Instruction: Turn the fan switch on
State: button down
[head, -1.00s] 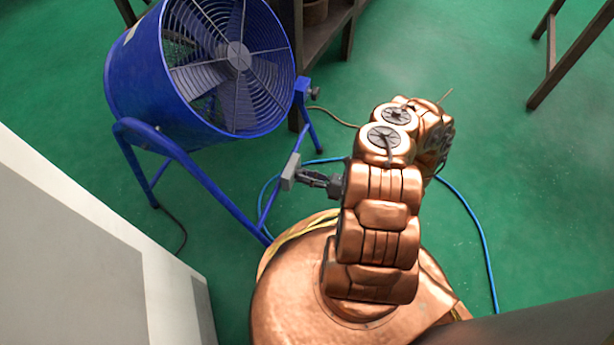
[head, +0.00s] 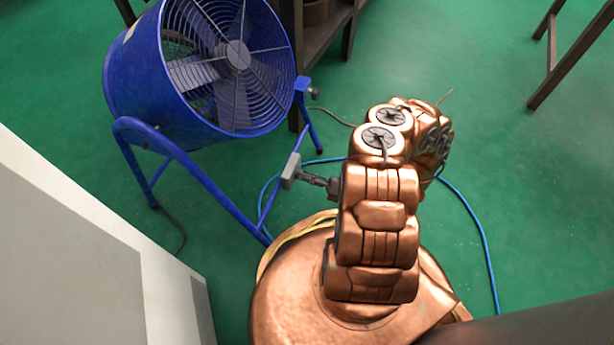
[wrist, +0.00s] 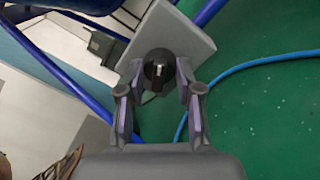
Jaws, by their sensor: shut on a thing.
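The blue drum fan (head: 135,85) stands on a blue tube frame, tilted, with its grille facing right. A grey switch box (head: 291,171) sits on the frame's near right side. In the wrist view, its grey plate (wrist: 196,42) carries a round black knob (wrist: 157,72) with a pale mark pointing down the picture. My gripper (wrist: 160,90) is shut on the knob, one finger at each side of it. In the head view, my gripper (head: 318,181) reaches left to the box, and the knob is hidden.
A blue cable (head: 478,228) curves over the green floor behind and right of my arm. A pale cabinet (head: 85,240) stands at the lower left. Dark table legs (head: 551,60) stand at the upper right. Open floor lies between.

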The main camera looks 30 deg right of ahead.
jog(key=shift+a, duration=0.1)
jog(key=c, duration=0.8)
grip_release()
jog(key=shift+o, duration=0.2)
jog(key=v, duration=1.2)
jog(key=shift+f, duration=0.1)
